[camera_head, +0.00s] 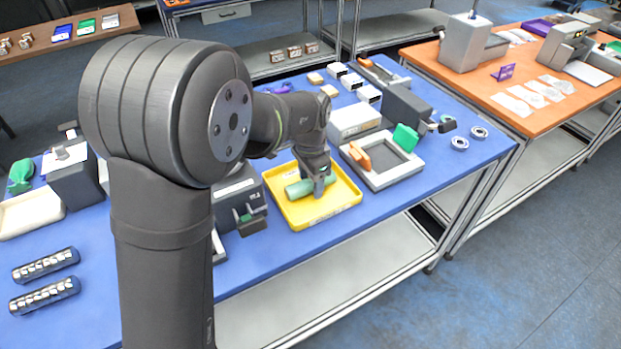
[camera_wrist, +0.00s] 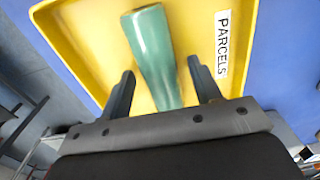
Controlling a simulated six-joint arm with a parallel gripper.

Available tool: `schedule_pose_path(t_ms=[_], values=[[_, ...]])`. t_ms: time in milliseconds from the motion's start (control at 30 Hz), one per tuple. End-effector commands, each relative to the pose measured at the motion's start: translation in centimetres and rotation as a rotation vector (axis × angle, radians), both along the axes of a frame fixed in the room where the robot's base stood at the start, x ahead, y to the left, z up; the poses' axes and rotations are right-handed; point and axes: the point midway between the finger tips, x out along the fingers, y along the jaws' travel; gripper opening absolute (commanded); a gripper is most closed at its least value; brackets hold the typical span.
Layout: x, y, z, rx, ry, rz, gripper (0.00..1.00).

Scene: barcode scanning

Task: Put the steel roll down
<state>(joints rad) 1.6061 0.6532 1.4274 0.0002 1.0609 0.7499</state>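The steel roll (camera_head: 299,188) looks like a glossy green cylinder. It lies on its side in a yellow tray (camera_head: 342,205). My gripper (camera_head: 318,186) is low over the tray at the roll's right end, pointing down. In the wrist view the roll (camera_wrist: 153,50) lies lengthwise between my two fingers (camera_wrist: 161,66), with yellow tray floor showing on both sides of it. The fingers are open and appear apart from the roll. The roll's near end is hidden behind the gripper body. The tray (camera_wrist: 88,35) carries a white PARCELS label (camera_wrist: 222,44).
A grey frame with an orange block (camera_head: 359,155) stands right of the tray. A dark device (camera_head: 240,200) stands close on its left. Small boxes (camera_head: 351,82) are behind. The blue table's front edge (camera_head: 330,243) is just before the tray.

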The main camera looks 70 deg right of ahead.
Motion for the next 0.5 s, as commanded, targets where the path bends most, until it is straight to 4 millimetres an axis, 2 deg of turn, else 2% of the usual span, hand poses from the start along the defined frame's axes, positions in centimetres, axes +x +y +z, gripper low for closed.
schedule_pose_path(t_ms=[267, 367, 500], values=[[0.0, 0.0, 0.5, -0.001, 0.000, 0.000, 0.58], [0.0, -0.1, 1.7, -0.004, 0.000, 0.000, 0.58], [0.0, -0.1, 4.6, -0.005, 0.001, 0.000, 0.58]])
